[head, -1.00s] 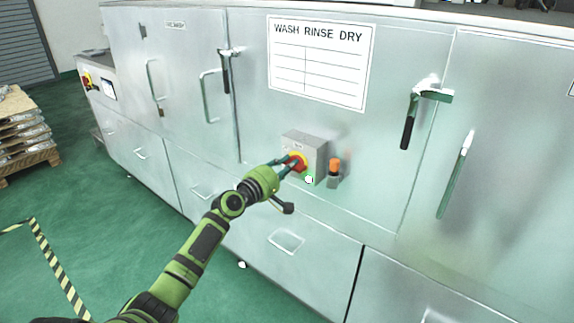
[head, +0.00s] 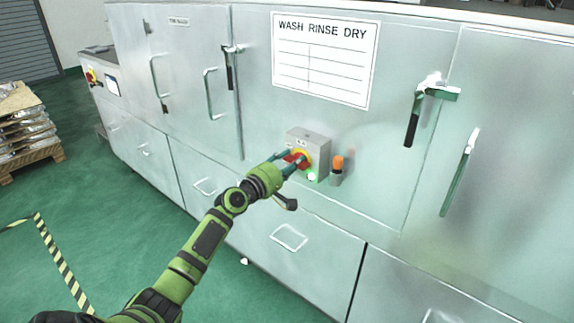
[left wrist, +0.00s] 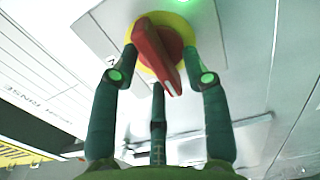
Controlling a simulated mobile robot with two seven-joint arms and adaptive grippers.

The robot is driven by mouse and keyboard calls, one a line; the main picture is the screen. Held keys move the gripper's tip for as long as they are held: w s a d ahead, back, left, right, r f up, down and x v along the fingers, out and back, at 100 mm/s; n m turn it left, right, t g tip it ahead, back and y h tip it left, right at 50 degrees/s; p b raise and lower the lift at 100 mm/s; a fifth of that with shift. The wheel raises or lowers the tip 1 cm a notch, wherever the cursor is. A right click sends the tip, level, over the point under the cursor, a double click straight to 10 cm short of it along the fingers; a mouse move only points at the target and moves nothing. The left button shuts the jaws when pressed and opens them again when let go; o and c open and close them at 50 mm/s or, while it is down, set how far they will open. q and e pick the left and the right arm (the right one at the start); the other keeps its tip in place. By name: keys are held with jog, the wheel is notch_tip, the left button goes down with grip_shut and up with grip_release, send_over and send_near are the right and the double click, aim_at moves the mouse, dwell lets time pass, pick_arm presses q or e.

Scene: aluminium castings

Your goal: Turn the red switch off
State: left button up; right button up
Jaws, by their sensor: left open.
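The red switch (left wrist: 155,52) is a red handle on a yellow round plate (left wrist: 182,27), on a grey box on the machine's front. In the head view the red switch (head: 298,157) is partly hidden by my fingers. My left gripper (head: 292,162) is right at the switch. In the left wrist view my left gripper (left wrist: 160,75) is open, with fingers on both sides of the red handle and a third below. I cannot tell whether they touch it. The handle sits at a slant there. A green light (left wrist: 200,12) glows beside the plate. My right gripper is not in view.
An orange-topped fitting (head: 337,165) sticks out just right of the switch box (head: 317,150). Door handles (head: 425,105) project further right. A pallet stack (head: 25,130) stands at the left. The green floor (head: 90,210) in front is clear.

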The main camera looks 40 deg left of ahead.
pick_arm(q)
jog(key=s+a, duration=0.1)
jog(key=s, duration=1.1)
